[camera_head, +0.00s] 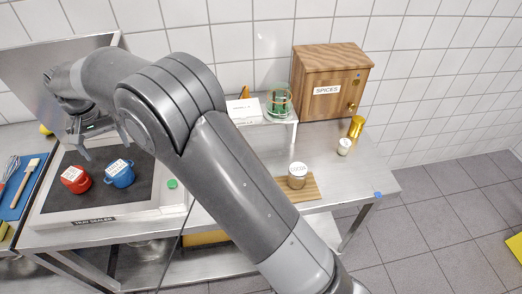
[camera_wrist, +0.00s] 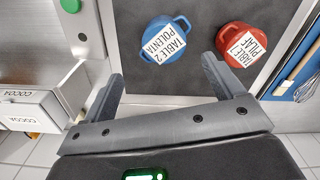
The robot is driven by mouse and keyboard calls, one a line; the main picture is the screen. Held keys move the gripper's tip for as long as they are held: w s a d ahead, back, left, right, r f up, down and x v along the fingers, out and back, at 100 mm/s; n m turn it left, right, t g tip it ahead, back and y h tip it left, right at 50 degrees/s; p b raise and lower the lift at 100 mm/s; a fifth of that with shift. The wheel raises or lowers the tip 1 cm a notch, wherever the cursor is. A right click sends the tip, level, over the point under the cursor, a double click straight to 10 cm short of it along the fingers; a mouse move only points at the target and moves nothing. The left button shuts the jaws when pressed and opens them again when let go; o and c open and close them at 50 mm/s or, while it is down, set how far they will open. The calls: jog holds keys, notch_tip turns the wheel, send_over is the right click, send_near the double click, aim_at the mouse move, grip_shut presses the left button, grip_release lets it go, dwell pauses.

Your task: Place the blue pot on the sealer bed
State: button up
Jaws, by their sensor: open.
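The blue pot (camera_head: 121,177), with a white label on top, stands upright on the dark bed (camera_head: 145,172) of the tray sealer (camera_head: 140,212). In the wrist view the blue pot (camera_wrist: 181,27) has a label reading "TABLE 2 POLENTA". A red pot (camera_head: 74,184) stands beside it on the same bed, and its label in the wrist view (camera_wrist: 237,36) reads "TABLE 7 PILAF". My gripper (camera_head: 102,142) is open and empty above the back of the bed. In the wrist view my gripper (camera_wrist: 162,70) has its fingers apart, with nothing between them.
A blue tray (camera_head: 16,195) with a whisk and a brush lies left of the sealer. A jar (camera_head: 297,174) stands on a wooden board to the right. A wooden spice cabinet (camera_head: 322,95) stands at the back. My arm hides part of the middle counter.

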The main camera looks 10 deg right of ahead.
jog(key=s+d+r+m+t, duration=0.1)
jog(key=d+r, duration=0.4)
jog(key=d, duration=0.4)
jog(key=s+d+r+t+y, duration=0.1)
jog(key=d+r, duration=0.4)
jog(key=d, duration=0.5)
jog(key=s+d+r+m, duration=0.15)
jog(key=d+r, duration=0.25)
jog(key=d, duration=0.5)
jog(key=s+d+f+t, duration=0.1)
jog(key=s+d, duration=0.8)
jog(key=s, duration=0.1)
jog(key=s+d+f+m+t+h, duration=0.1)
jog(key=s+d+f+t, duration=0.1)
jog(key=s+d, duration=0.8)
jog(key=shift+d+t, duration=0.2)
jog(key=shift+t, duration=0.1)
